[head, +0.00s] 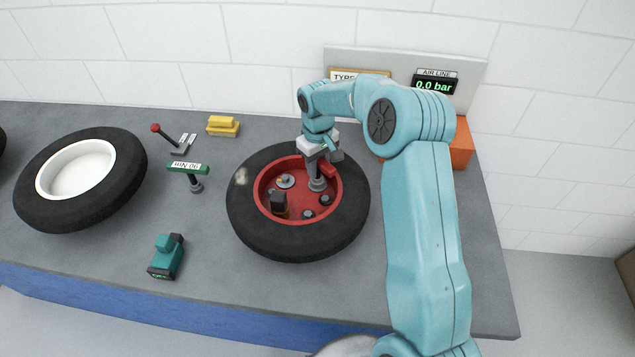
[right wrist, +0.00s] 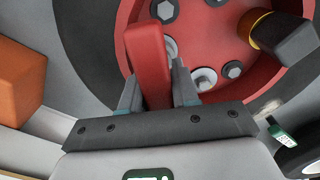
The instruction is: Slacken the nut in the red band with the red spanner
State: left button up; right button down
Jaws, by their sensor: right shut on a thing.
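The red spanner (head: 327,170) has a red bar handle above a grey shaft. My right gripper (head: 318,152) is shut on the handle, and the red bar (right wrist: 149,65) stands between its fingers in the right wrist view. The spanner's lower end stands over the red hub (head: 294,217) of the near wheel. I cannot tell whether it is seated on a nut. Several grey nuts show on the hub, one of them (right wrist: 232,70) clear in the right wrist view. I cannot make out which nut has the red band. My left gripper is not in view.
A dark piece with a gold band (head: 278,201) sticks up inside the hub. A green 90 Nm spanner (head: 187,168), a teal tool (head: 167,257), a yellow block (head: 222,126) and a white-hubbed wheel (head: 80,170) stand to the left. An orange box (head: 460,145) is behind my arm.

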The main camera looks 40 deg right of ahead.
jog(key=shift+n, duration=0.8)
jog(key=shift+n, duration=1.2)
jog(key=shift+p, duration=0.35)
jog(key=shift+r+n, duration=0.1)
jog(key=shift+n, duration=1.1)
jog(key=shift+d+n+p, duration=0.1)
jog(key=shift+n+p, duration=0.2)
jog(key=shift+n, duration=0.9)
